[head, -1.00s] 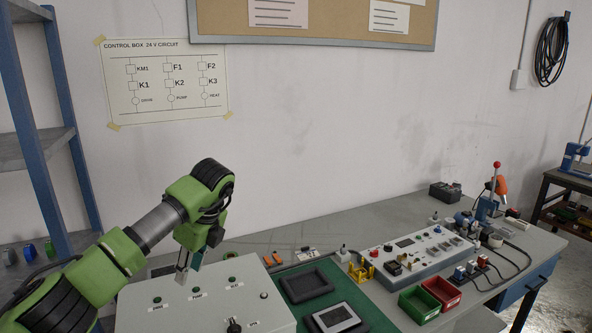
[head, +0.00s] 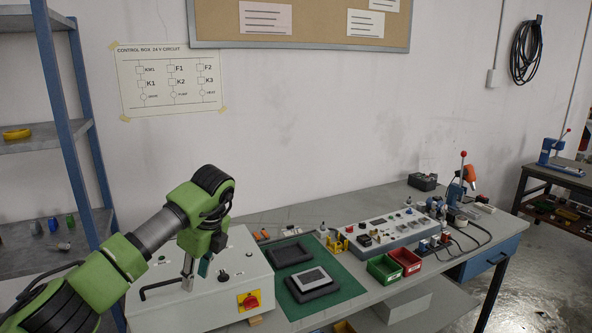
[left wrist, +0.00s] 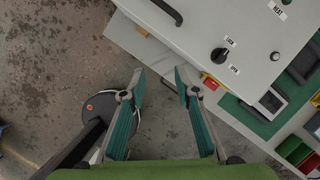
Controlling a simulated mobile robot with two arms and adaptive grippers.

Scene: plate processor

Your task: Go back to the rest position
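My left gripper (head: 188,277) appears in front of the pale control box (head: 225,300) in the head view, pointing down. In the left wrist view my left gripper (left wrist: 161,72) has its two teal-padded fingers apart with nothing between them. The box has a black handle, a black knob (head: 223,277) and a red-and-yellow switch (head: 249,300). My right gripper is in neither view.
The workbench (head: 300,223) carries a green mat (head: 340,275), dark trays, a red bin (head: 404,262) and a green bin (head: 383,270). A blue-posted shelf (head: 62,140) stands at the left. Concrete floor (left wrist: 60,50) is open beside the box.

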